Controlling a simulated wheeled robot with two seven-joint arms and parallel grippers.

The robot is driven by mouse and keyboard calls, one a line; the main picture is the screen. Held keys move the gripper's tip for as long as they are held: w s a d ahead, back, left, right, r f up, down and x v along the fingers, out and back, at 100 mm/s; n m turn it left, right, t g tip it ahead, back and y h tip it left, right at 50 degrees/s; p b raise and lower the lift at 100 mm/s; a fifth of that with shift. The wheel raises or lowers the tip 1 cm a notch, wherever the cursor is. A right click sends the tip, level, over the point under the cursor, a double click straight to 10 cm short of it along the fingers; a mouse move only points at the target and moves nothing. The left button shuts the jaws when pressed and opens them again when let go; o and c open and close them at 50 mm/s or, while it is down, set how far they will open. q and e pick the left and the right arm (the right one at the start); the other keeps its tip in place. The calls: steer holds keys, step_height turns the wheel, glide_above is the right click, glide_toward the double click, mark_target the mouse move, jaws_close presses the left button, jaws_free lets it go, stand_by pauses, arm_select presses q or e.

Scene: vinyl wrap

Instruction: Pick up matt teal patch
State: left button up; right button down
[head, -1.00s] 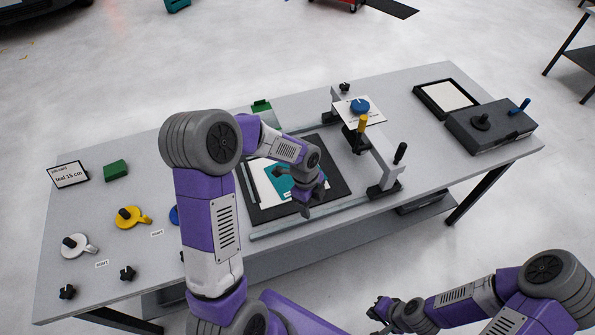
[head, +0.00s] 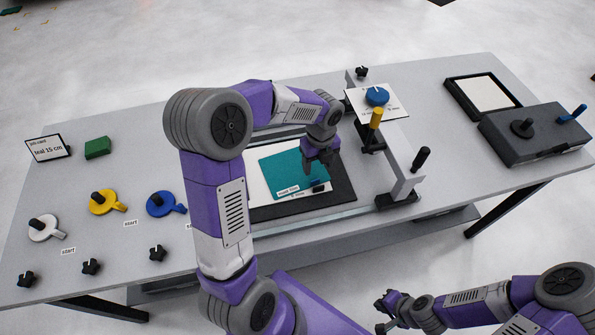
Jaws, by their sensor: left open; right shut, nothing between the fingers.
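The matt teal patch (head: 285,172) lies on a white sheet (head: 262,199) on a black mat (head: 335,198) in the middle of the table. A small label and a small dark piece show at its front edge. My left gripper (head: 322,170) is open, over the right part of the teal patch, fingers pointing down. I cannot tell whether its fingertips touch the patch. My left arm hides the left side of the mat. My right gripper (head: 380,312) is shut and empty, in front of the table at the lower right, away from the patch.
A gantry with a yellow-handled tool (head: 375,118) and a black knob (head: 421,155) stands right of the mat. A dark grey box (head: 530,135) and black-framed tray (head: 482,92) are further right. White, yellow and blue discs (head: 163,204), a green block (head: 97,148) and a sign (head: 47,147) are left.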

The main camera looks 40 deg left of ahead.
mark_target(316, 180)
arm_select(q)
steer(key=shift+s+f, duration=0.25)
steer(key=shift+f, duration=0.25)
step_height(316, 180, down, 6)
steer(key=shift+s+d+r+b, duration=0.1)
steer(key=shift+b, duration=0.65)
steer(key=shift+c, duration=0.4)
jaws_close()
